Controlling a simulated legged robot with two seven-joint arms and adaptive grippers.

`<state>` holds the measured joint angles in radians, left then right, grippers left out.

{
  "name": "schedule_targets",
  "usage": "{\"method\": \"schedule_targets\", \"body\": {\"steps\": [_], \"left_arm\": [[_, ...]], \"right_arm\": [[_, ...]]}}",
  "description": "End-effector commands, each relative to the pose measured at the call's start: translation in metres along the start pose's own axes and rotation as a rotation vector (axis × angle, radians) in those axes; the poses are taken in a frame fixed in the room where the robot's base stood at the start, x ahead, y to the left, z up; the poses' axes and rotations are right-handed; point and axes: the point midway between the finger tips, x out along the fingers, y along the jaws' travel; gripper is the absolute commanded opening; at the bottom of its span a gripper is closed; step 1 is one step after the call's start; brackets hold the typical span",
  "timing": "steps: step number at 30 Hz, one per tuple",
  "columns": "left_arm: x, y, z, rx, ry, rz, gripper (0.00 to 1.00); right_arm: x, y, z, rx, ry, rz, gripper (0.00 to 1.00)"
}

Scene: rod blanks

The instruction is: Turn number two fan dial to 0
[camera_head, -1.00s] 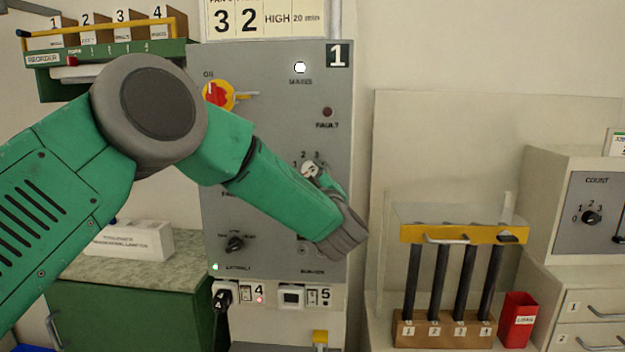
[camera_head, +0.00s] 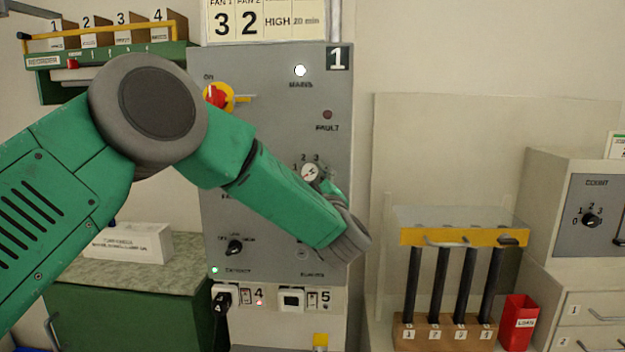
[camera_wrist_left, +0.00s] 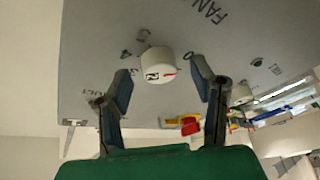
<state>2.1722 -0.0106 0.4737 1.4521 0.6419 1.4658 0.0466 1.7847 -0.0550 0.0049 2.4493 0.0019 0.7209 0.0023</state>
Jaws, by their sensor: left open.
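The fan dial is a round white knob (camera_head: 311,173) on the grey panel (camera_head: 270,130); the digits 2 and 3 show above it. In the left wrist view the knob (camera_wrist_left: 159,65) bears a 2 and a red mark, with "FAN" lettering nearby. The red mark points right in that view, and a 0 is printed further right. My left gripper (camera_wrist_left: 161,78) is open, with a finger on either side of the knob and gaps between. In the head view my left gripper (camera_head: 330,187) is largely hidden behind my green forearm. My right gripper is not in view.
A red and yellow switch (camera_head: 218,97) sits upper left on the panel, and a smaller black knob (camera_head: 235,247) lower left. A sign (camera_head: 262,20) above reads FAN 1 3, FAN 2 2. A rack of black rods (camera_head: 445,285) stands to the right.

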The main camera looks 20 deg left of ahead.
Motion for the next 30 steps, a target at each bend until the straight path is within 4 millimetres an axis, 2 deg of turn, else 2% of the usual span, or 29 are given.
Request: {"method": "schedule_targets", "body": {"steps": [9,15,21,30], "left_arm": [[-0.067,0.000,0.002,0.002,-0.005,0.002,0.51],[-0.097,-0.001,0.003,0.002,-0.003,0.001,0.51],[-0.107,-0.001,0.002,0.001,-0.002,-0.001,0.51],[-0.108,-0.004,0.005,0.008,-0.011,0.000,0.51]], "right_arm": [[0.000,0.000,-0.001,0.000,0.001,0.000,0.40],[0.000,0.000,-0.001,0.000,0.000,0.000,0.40],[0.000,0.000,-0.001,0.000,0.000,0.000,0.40],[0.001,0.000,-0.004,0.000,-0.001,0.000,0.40]]}}
